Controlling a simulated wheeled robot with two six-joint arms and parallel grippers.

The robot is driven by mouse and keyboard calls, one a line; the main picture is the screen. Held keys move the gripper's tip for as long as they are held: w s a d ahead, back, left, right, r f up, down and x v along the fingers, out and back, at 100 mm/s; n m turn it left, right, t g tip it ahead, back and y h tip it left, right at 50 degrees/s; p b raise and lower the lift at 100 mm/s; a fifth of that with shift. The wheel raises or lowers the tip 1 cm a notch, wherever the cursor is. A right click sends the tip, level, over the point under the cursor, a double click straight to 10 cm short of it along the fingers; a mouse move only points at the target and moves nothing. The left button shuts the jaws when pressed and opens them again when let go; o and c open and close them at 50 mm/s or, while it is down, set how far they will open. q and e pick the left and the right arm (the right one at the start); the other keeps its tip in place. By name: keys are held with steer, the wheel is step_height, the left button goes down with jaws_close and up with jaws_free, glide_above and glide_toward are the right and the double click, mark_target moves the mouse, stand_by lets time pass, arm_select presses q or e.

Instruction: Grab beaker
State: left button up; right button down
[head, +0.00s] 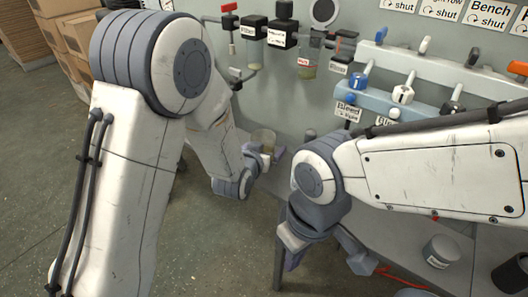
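My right gripper (322,256) is lower and to the right, pointing down. Its two fingers are spread apart, and nothing shows between them.
A grey labelled canister (441,251) and a dark container (512,273) stand at lower right. A wall panel carries a blue valve manifold (385,104) and a red-handled valve (229,20). Cardboard boxes (78,36) are stacked at upper left. Open floor (215,250) lies between my arms.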

arm_select(q)
steer(key=shift+c, duration=0.3)
steer(key=c, duration=1.3)
steer(key=shift+o, duration=0.2)
steer(key=shift+r, duration=0.2)
